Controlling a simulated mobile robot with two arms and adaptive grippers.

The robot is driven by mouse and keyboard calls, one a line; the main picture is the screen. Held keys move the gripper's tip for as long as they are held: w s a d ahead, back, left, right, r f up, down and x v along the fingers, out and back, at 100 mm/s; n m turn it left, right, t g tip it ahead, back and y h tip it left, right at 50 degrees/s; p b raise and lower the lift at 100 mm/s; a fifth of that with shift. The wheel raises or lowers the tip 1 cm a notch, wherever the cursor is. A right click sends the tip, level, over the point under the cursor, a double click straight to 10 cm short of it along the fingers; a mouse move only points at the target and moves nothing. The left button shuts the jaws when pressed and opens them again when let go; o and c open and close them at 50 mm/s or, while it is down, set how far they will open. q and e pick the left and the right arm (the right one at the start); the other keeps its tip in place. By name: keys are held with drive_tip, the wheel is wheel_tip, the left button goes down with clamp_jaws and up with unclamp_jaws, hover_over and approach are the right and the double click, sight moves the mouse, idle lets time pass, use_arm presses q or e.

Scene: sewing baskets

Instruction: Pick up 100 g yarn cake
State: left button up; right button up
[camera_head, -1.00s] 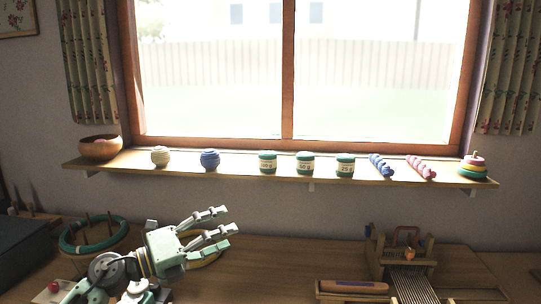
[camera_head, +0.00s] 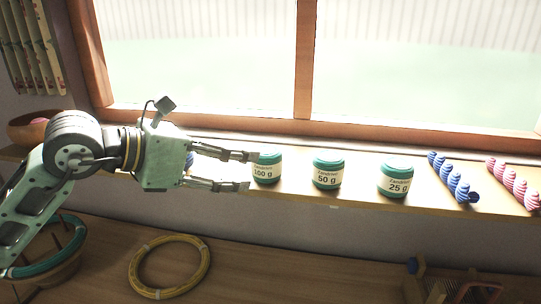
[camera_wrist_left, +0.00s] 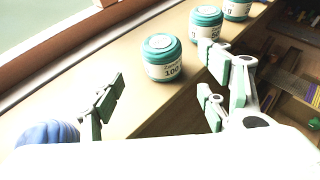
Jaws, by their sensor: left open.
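The 100 g yarn cake (camera_head: 267,168) is a green cake with a white label reading "100 g", standing upright on the window shelf. It also shows in the left wrist view (camera_wrist_left: 162,58), ahead of the fingers. My left gripper (camera_head: 250,171) is open and reaches in from the left at shelf height. Its fingertips are close to the cake's left side in the head view; I cannot tell whether they touch it. In the left wrist view the gripper (camera_wrist_left: 160,95) has its fingers spread wide with nothing between them. My right gripper is not in view.
The 50 g cake (camera_head: 328,172) and 25 g cake (camera_head: 395,180) stand to the right on the shelf (camera_head: 360,200). Blue (camera_head: 455,178) and pink (camera_head: 512,183) twisted skeins lie farther right. A blue ball (camera_wrist_left: 47,134) sits beside my left gripper. The window frame (camera_head: 240,120) is behind.

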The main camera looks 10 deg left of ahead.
sight(258, 181)
use_arm(q)
drive_tip(key=p+x, duration=0.1)
drive_tip(key=x, duration=0.3)
drive_tip(key=r+p+x, duration=0.1)
drive_tip(key=x, duration=0.1)
drive_tip(key=shift+w+d+f+p, duration=0.15)
drive_tip(key=shift+d+p, duration=0.2)
drive_tip(key=shift+d, duration=0.05)
drive_tip(key=shift+w+d+f, duration=0.1)
drive_tip(key=shift+w+f, duration=0.05)
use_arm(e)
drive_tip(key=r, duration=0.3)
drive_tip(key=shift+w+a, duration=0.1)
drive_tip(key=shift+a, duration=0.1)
use_arm(q)
drive_tip(key=shift+c, duration=0.5)
drive_tip(key=c, duration=1.1)
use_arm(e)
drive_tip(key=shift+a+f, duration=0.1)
